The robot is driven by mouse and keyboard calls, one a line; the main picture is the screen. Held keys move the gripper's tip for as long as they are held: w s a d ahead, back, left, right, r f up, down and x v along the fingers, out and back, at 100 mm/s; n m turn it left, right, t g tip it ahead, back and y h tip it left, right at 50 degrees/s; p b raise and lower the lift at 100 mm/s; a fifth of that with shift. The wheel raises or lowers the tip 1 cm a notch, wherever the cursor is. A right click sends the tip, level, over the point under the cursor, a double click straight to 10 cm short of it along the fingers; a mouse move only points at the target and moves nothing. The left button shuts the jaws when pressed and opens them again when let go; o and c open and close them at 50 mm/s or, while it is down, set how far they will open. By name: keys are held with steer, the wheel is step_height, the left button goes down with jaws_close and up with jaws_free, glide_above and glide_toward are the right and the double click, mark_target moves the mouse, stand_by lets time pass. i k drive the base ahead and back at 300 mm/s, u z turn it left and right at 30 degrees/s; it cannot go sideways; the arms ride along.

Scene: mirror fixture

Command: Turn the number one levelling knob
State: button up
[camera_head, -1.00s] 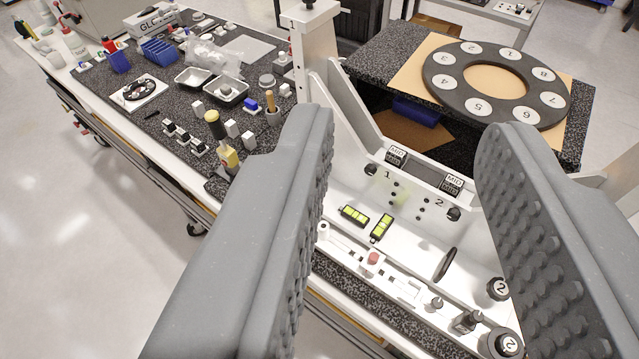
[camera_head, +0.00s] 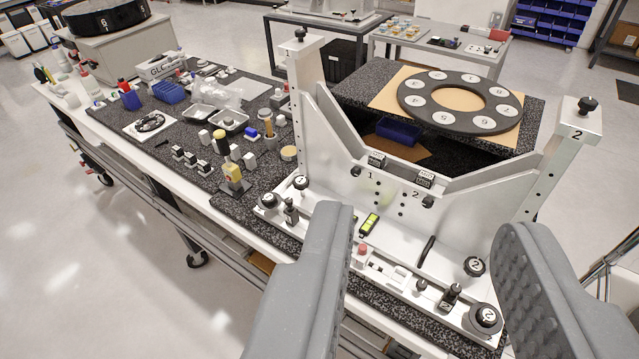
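The white mirror fixture (camera_head: 330,140) stands on the dark speckled bench, with posts at left and right. At its left end are two round black knobs with pale marked caps: an upper one (camera_head: 300,182) and a lower one (camera_head: 268,201). The upper cap seems to read 1; the lower mark is too small to read. At the right end are two knobs marked 2, an upper (camera_head: 474,266) and a lower (camera_head: 486,316). My gripper (camera_head: 424,226) is open and empty, its fingers wide apart in front of the fixture. The left-end knobs lie left of my left finger, apart from it.
A yellow-handled tool (camera_head: 232,172) stands on the bench left of the fixture. A numbered ring (camera_head: 410,95) lies behind it. Open floor (camera_head: 110,270) is at the left.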

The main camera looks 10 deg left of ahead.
mark_target(301, 182)
steer(key=z, duration=1)
steer(key=k, duration=1.1)
steer(key=u, duration=1.3)
steer(key=i, duration=1.5)
